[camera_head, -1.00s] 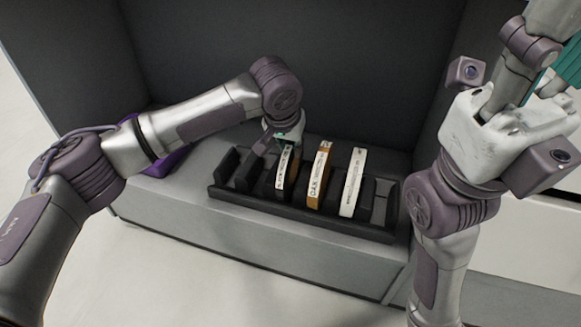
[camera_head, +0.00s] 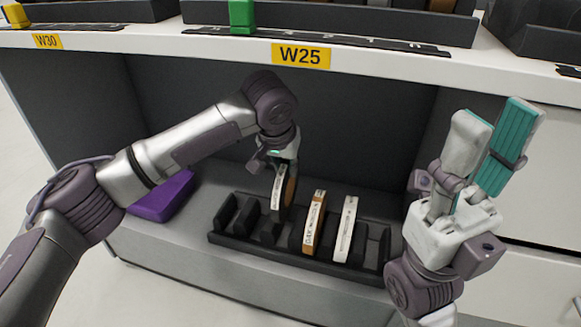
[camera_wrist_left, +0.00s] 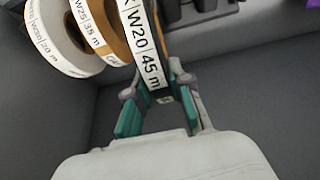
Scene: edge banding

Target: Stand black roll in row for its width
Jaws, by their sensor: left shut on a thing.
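The black roll (camera_head: 279,188) carries a white label; in the left wrist view its label (camera_wrist_left: 143,45) reads "W20 | 45 m". My left gripper (camera_head: 284,160) is shut on its upper edge and holds it upright above the rack in the lower bay. In the wrist view the teal-padded fingers (camera_wrist_left: 160,108) are on either side of it. My right gripper (camera_head: 487,150) is raised at the right, open and empty.
The black slotted rack (camera_head: 232,243) holds a brown roll (camera_head: 314,224) and a white roll (camera_head: 345,229). A purple object (camera_head: 162,196) lies left of the rack. A green block (camera_head: 242,16) stands at the upper shelf's front edge.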

